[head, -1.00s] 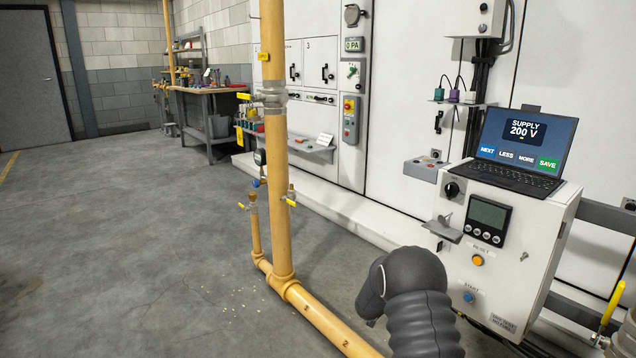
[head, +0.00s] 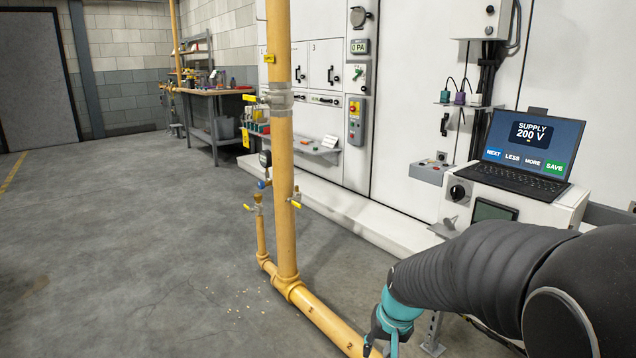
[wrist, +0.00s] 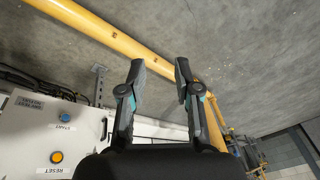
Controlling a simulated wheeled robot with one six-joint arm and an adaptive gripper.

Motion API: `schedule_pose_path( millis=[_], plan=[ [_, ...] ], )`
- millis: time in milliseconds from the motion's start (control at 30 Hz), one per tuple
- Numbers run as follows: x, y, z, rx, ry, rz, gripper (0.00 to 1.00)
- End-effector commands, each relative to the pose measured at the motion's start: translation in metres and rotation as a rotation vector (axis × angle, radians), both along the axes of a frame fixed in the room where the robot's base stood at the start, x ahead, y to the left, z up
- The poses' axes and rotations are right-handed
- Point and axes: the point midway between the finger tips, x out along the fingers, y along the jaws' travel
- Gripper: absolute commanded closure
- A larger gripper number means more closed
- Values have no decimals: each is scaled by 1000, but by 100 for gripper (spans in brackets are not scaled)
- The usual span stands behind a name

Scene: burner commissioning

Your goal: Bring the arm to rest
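My arm reaches in from the right edge of the head view, in a dark ribbed sleeve with a teal band near its end. My gripper (head: 383,347) is low in the head view, in front of the yellow pipe's lower run, and partly cut off by the bottom edge. In the wrist view my gripper (wrist: 160,72) has its two fingers apart with nothing between them. The grey floor and the yellow pipe (wrist: 112,38) show beyond the fingertips.
A white control cabinet (head: 559,214) carries a laptop (head: 522,153) reading SUPPLY 200 V; my arm covers much of its front. The upright yellow gas pipe (head: 281,190) stands at centre. A workbench (head: 207,93) is at the back. Open floor (head: 120,240) lies to the left.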

Motion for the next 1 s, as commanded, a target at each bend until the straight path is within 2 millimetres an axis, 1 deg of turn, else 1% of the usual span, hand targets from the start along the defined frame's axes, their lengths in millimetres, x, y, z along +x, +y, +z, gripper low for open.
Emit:
schedule_pose_path(
  millis=[33, 200, 300, 400, 500, 600, 733, 900, 1000],
  plan=[
    [-19, -2, 11, -11, 9, 11, 68],
    [-78, -11, 36, -54, 46, 46, 68],
    [-109, -16, 49, -80, 51, 61, 68],
    [-136, -22, 60, -107, 36, 75, 68],
    [-158, -26, 71, -132, 5, 84, 68],
    [-174, -30, 82, -150, -52, 88, 68],
    [-190, -31, 98, -159, -135, 83, 68],
    [-199, -31, 120, -163, -227, 74, 68],
    [-202, -31, 126, -164, -255, 72, 68]
  ],
)
